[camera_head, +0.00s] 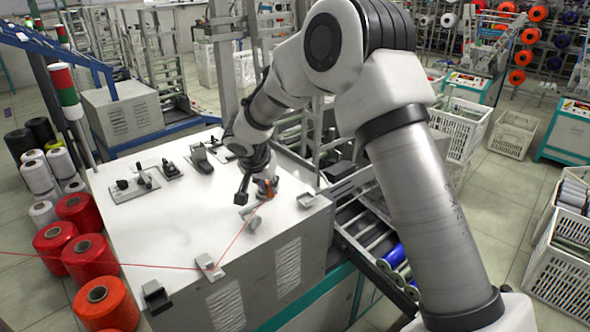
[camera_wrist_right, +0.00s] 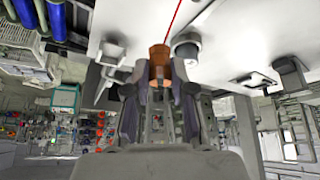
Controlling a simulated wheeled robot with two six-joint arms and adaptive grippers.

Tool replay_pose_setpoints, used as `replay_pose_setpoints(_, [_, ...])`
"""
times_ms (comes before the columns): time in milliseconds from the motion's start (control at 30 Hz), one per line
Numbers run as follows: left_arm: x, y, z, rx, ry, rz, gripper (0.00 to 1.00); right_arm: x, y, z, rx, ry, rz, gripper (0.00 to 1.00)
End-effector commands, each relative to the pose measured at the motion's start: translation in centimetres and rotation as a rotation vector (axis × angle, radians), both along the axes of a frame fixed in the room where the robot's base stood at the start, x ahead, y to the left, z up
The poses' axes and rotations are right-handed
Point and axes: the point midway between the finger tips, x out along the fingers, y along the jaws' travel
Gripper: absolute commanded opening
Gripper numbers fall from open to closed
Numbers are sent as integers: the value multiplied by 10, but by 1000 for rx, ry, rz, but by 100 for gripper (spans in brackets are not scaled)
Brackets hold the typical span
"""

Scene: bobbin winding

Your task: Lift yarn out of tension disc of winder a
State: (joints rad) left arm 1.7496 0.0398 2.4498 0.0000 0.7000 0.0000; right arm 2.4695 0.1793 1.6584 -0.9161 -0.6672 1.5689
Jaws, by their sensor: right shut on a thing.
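The red yarn (camera_head: 110,262) comes in from the left and passes a small grey guide (camera_head: 209,266) at the front edge of the white winder top (camera_head: 165,232). From there it slants up to my right gripper (camera_head: 262,190). The right gripper, also in the right wrist view (camera_wrist_right: 160,85), is shut on a small orange-brown piece (camera_wrist_right: 159,56) on the yarn. A pale round part (camera_head: 254,222), perhaps the tension disc, sits just in front of the gripper, close to the yarn. I cannot tell whether the yarn lies inside it. My left gripper is out of view.
Small dark fittings (camera_head: 137,184) stand on the winder top behind and left of the gripper. Red yarn cones (camera_head: 105,303) stand on the floor at left. A roller rack with blue bobbins (camera_head: 391,257) lies right of the winder. The front middle of the top is mostly clear.

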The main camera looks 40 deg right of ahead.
Motion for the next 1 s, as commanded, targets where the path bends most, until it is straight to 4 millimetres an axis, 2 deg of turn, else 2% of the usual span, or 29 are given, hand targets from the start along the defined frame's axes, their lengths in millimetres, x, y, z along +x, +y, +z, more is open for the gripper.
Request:
replay_pose_setpoints(33, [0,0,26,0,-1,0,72,-2,19,25,-5,2,72,0])
replay_pose_setpoints(133, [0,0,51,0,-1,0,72,-9,49,51,-3,0,172,0])
replay_pose_setpoints(233, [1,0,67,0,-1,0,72,-15,63,72,-1,-3,201,0])
replay_pose_setpoints(367, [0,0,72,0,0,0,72,-13,68,85,1,-3,214,0])
replay_pose_setpoints(567, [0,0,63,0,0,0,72,-13,67,73,1,-1,213,0])
replay_pose_setpoints(1000, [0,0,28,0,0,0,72,-14,67,13,1,1,212,0])
